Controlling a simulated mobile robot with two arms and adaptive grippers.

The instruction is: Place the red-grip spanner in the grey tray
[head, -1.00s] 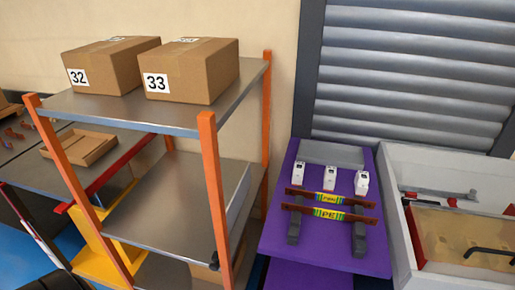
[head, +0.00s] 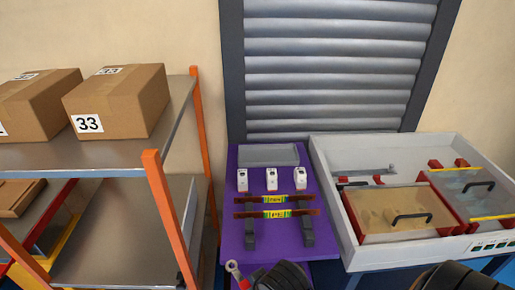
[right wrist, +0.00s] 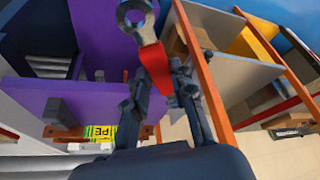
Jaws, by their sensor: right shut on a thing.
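The red-grip spanner (head: 235,268) shows at the bottom of the head view, its grey ring end over the front left edge of the purple table. In the right wrist view the spanner (right wrist: 152,58) points away from my right gripper (right wrist: 160,84), which is shut on its red grip. The grey tray (head: 268,155) lies at the back of the purple table (head: 233,215) and its visible inside looks empty. I cannot make out the tray in the right wrist view. My left gripper is not in view.
Several white devices (head: 271,180) stand in front of the tray. Nearer are two red-brown bars with coloured labels (head: 276,214) on dark supports. An orange-posted shelf (head: 165,215) with boxes stands left; a white-walled case (head: 335,205) stands right.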

